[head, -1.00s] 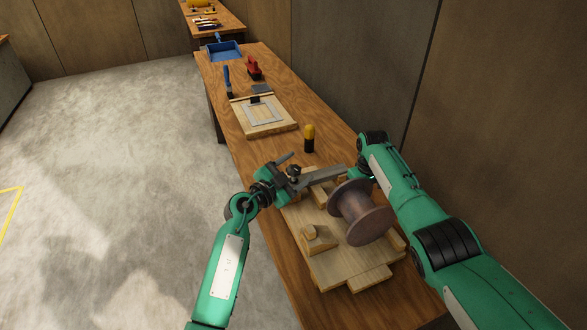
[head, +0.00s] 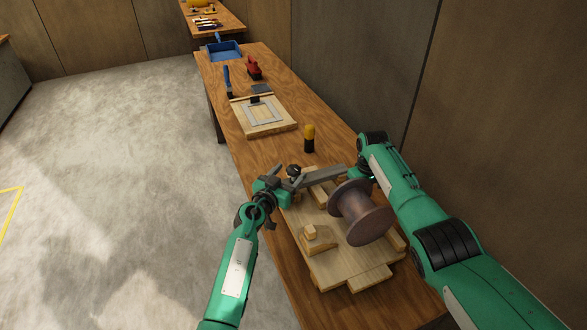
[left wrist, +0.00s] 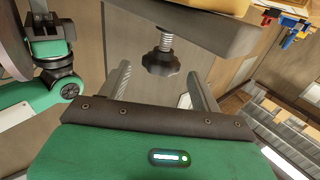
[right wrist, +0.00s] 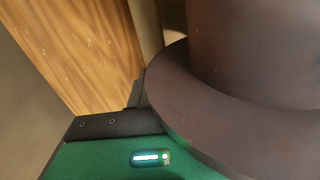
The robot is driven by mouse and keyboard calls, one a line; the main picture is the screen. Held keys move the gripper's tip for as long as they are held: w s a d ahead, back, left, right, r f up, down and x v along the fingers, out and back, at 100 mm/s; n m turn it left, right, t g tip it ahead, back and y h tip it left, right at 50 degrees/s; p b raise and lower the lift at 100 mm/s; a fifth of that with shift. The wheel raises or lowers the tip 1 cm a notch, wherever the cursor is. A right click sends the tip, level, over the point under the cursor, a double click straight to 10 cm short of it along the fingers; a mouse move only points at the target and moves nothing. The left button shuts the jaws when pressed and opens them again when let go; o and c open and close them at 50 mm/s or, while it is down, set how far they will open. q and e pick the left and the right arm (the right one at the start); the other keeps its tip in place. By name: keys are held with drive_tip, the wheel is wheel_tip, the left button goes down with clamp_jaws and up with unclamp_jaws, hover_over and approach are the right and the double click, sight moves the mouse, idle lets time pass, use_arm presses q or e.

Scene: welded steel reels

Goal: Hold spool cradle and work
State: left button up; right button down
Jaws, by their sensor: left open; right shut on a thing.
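The brown steel spool (head: 362,214) sits tilted over the pale wooden cradle (head: 345,268) and fills much of the right wrist view (right wrist: 250,50). A grey clamp bar (head: 323,175) with a black screw knob (head: 293,170) lies at the cradle's far end. My left gripper (head: 283,188) is open just below the knob. In the left wrist view the knob (left wrist: 160,62) shows beyond and between the spread fingers, apart from them. My right gripper (right wrist: 142,88) is shut on the spool at its flange, which hides part of the jaws. The spool and arm mostly hide this grip in the head view.
A yellow-and-black cylinder (head: 309,138) stands on the bench (head: 273,152) beyond the clamp. Farther off are a wooden board with a grey frame (head: 264,113), a blue-handled brush (head: 228,80), a red tool (head: 254,68) and a blue tray (head: 225,50). A wall runs along the right.

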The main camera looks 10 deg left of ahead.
sight(289, 173)
use_arm(q)
drive_tip(key=shift+x, duration=1.75)
drive_tip(key=shift+c, duration=0.5)
drive_tip(key=c, duration=0.9)
